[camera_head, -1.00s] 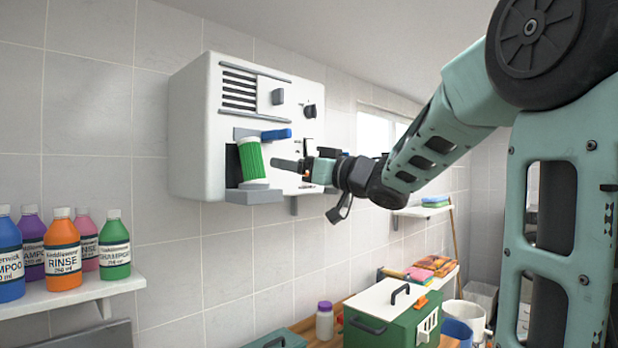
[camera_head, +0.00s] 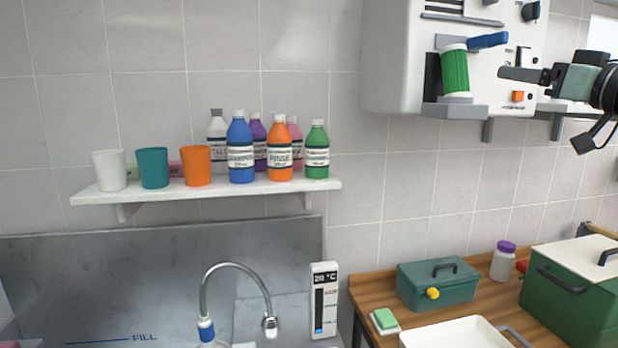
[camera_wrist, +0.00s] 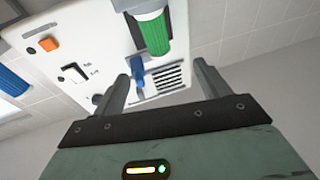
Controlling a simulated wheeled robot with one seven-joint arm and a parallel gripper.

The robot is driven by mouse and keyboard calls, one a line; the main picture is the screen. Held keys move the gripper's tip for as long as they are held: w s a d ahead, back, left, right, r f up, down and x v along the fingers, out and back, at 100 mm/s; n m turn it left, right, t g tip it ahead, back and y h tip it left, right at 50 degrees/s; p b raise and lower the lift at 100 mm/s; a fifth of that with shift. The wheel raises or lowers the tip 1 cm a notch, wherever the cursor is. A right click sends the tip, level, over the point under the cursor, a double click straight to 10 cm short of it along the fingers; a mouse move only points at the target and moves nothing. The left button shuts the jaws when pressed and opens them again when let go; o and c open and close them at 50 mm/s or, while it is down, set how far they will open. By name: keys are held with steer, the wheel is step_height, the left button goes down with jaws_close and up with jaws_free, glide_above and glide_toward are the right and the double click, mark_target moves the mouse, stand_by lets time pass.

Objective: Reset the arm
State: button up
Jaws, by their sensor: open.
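My gripper (camera_head: 522,74) is at the upper right of the head view, in front of the white wall machine (camera_head: 392,62). Its jaws are open and empty. In the wrist view, the two fingers of my gripper (camera_wrist: 160,90) stand apart, with the machine's front behind them. A green ribbed cylinder (camera_head: 454,72) with pale ends stands upright on the machine's grey ledge, left of my gripper and apart from it. It also shows at the top of the wrist view (camera_wrist: 154,34). A blue lever (camera_head: 488,40) is above the cylinder.
A white shelf (camera_head: 215,188) holds several bottles and cups. Below are a steel basin back with a tap (camera_head: 237,266) and a thermometer (camera_head: 323,300). A wooden counter (camera_head: 478,300) holds a teal toolbox (camera_head: 438,286), a purple-capped jar (camera_head: 503,262) and a green box (camera_head: 570,300).

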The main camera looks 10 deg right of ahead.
steer(key=w+a+f+m+g+h+b, duration=0.2)
steer(key=w+a+f, duration=0.4)
steer(key=a+f, duration=0.3)
steer(key=s+a+f+n+g, duration=0.1)
steer(key=a+f+g, duration=0.2)
steer(key=a+f, duration=0.3)
steer(key=s+a+f+g, duration=0.15)
steer(key=a+f, duration=0.25)
steer(key=f, duration=0.5)
steer(key=s+a+f+n+g+b, duration=0.1)
steer(key=s+a+f+g, duration=0.3)
steer(key=s, duration=0.5)
steer(key=s+a+f+n+g+h+b, duration=0.1)
steer(key=s+a+f+n+g, duration=0.2)
steer(key=s+f, duration=0.5)
steer(key=s+a+f+n+g+b, duration=0.1)
steer(key=s+a+f+g, duration=0.4)
steer(key=s, duration=0.5)
steer(key=shift+s+a+f+n+g+h, duration=0.2)
steer(key=shift+a+f+n+g+h, duration=0.25)
steer(key=shift+f, duration=0.25)
